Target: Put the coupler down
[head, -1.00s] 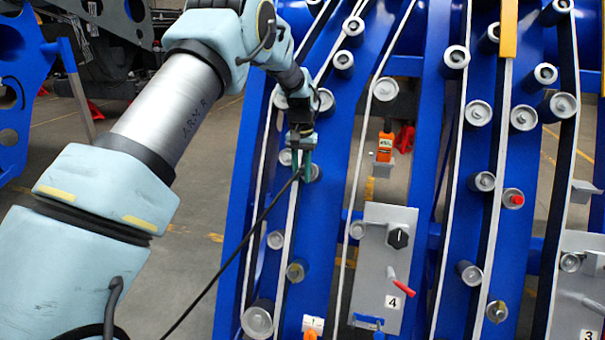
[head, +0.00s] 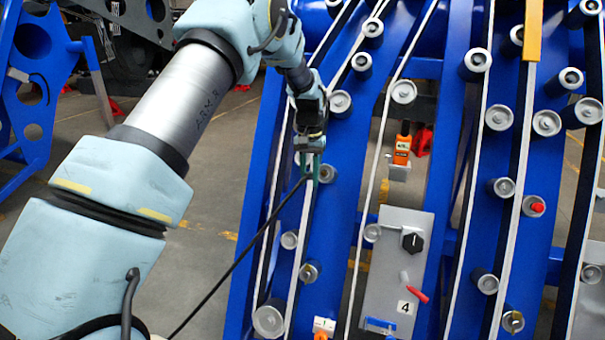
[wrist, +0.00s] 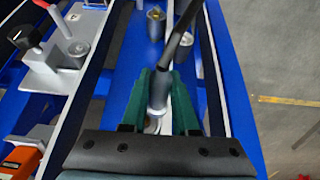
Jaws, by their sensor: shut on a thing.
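The coupler (wrist: 158,92) is a grey cylinder with a black hose (wrist: 178,45) coming off its end. My gripper (wrist: 160,85) has green fingers, one on each side of the coupler, and is shut on it. In the head view my gripper (head: 311,168) is in front of the blue frame, close to a grey stud (head: 327,173). The hose runs from it down to the lower left. The fingers hide most of the coupler there, and I cannot tell whether it touches the frame.
A grey panel marked 4 (head: 385,285) has a black knob (head: 412,242) and a red-handled lever (head: 417,293). An orange device (head: 402,150) is above it. Several grey studs stick out of the blue frame (head: 345,235). Open floor (head: 215,165) lies left of the frame.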

